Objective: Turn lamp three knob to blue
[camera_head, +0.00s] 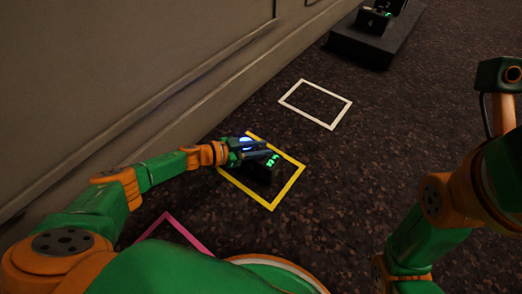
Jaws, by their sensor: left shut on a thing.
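A small dark lamp unit (262,172) with glowing green marks stands on the floor inside a yellow square outline. My left gripper (262,155) reaches it from the left and is shut on its upper part, which I take to be the knob. The fingers hide most of the knob. A blue-white glow shows at the gripper beside the unit. I cannot read the lamp's number or the knob's setting. My right arm is at the right edge; its gripper is out of the picture.
The yellow outline (287,188) lies on dark speckled carpet. A white outline (341,115) farther off is empty. A pink outline (166,214) shows partly at lower left. A dark platform (352,45) at the top bears a black unit marked 4 (372,20). A wall runs along the left.

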